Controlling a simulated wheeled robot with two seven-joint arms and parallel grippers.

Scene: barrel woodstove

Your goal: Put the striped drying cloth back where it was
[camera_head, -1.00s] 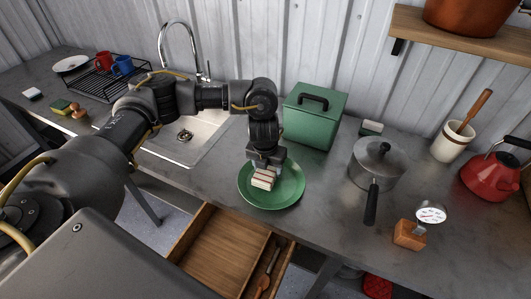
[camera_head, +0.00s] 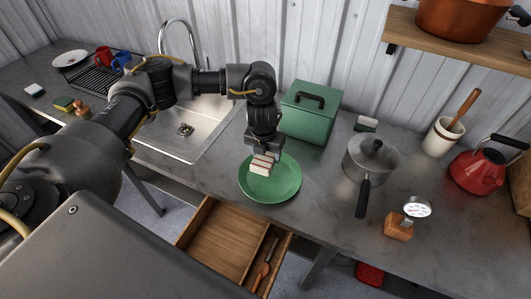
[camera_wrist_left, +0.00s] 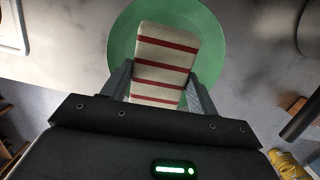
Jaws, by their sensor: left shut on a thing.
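The striped drying cloth (camera_head: 263,164), cream with red stripes and folded into a small block, is at my left gripper (camera_head: 264,155). In the left wrist view the cloth (camera_wrist_left: 165,60) sits between the two fingers of my left gripper (camera_wrist_left: 157,88), which is shut on it. The green plate (camera_head: 284,186) is on the counter under the cloth, and it also shows behind the cloth in the left wrist view (camera_wrist_left: 216,50). I cannot tell whether the cloth touches the plate. My right gripper is not in view.
A green lidded box (camera_head: 309,113) stands behind the plate. A grey saucepan (camera_head: 369,160) with its handle toward me is to the right. An open wooden drawer (camera_head: 222,240) juts out below the counter. The sink (camera_head: 192,132) is to the left. A thermometer in a wooden block (camera_head: 398,227) stands at the right.

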